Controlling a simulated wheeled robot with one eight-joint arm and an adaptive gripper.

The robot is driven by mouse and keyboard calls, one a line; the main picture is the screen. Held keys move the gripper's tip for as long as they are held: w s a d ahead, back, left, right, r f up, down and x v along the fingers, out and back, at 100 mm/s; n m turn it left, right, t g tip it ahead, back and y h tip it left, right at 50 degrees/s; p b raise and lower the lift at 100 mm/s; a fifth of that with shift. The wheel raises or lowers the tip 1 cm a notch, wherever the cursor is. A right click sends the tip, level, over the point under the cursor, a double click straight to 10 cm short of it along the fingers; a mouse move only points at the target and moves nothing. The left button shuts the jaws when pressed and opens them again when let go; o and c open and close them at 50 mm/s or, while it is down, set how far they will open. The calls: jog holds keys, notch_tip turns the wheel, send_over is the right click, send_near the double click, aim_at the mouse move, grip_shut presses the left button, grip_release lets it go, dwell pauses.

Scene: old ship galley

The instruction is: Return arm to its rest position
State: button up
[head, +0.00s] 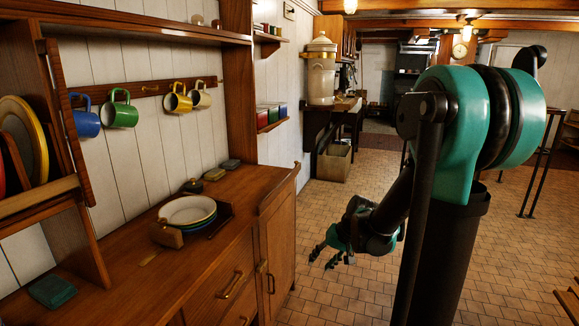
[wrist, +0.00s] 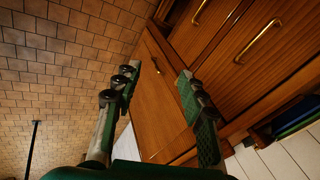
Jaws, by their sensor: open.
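My arm stands at the right of the head view, teal and black, folded down with its end hanging over the tiled floor. My gripper (head: 325,258) points left and down, right of the wooden cabinet (head: 277,240), and appears clear of it. In the wrist view my gripper (wrist: 158,100) has its two fingers spread apart with nothing between them. Behind the fingers a cabinet door (wrist: 160,110) and drawers with brass handles show.
A dresser top (head: 110,235) at left holds a rack with stacked plates (head: 187,211). Several mugs (head: 120,113) hang above it. A cream urn (head: 320,75) stands on a far counter, with a box (head: 333,162) below. The tiled floor (head: 370,185) between is open.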

jog(key=s+d+f+h, duration=0.1)
jog(key=s+d, duration=0.3)
jog(key=s, duration=0.4)
jog(key=s+d+f+t+h, duration=0.1)
jog(key=s+d+h, duration=0.2)
jog(key=s, duration=0.4)
jog(key=shift+s+d+f+n+h, duration=0.2)
jog(key=shift+s+d+n+h, duration=0.15)
jog(key=shift+d, duration=0.5)
